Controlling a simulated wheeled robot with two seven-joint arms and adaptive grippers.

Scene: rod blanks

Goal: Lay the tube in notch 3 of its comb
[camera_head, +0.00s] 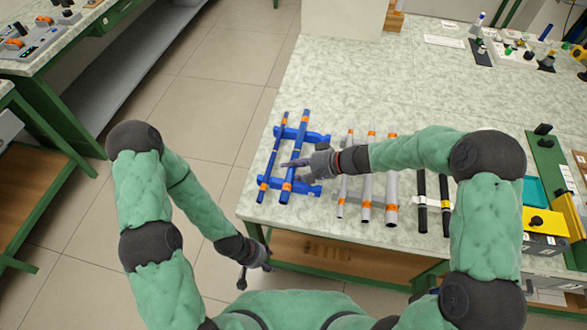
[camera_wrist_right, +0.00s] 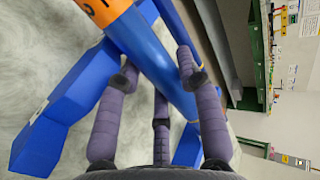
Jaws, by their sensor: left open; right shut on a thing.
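A blue comb with two bars (camera_head: 318,137) lies near the table's left edge. A thick blue tube (camera_head: 298,140) with orange bands lies across or just above both bars; I cannot tell if it sits in a notch. My right gripper (camera_head: 288,165) is shut on this tube near its middle. In the right wrist view, my right fingers (camera_wrist_right: 160,78) are on both sides of the tube (camera_wrist_right: 150,55), with a comb bar (camera_wrist_right: 60,105) beside it. A thinner blue rod (camera_head: 270,160) lies on the comb to the left. My left gripper (camera_head: 253,275) is open and empty, low beside the table.
Several grey rods (camera_head: 366,185) with orange bands lie right of the blue comb, partly under my right arm. Black rods (camera_head: 421,190) lie farther right, with a yellow box (camera_head: 545,222) beyond.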

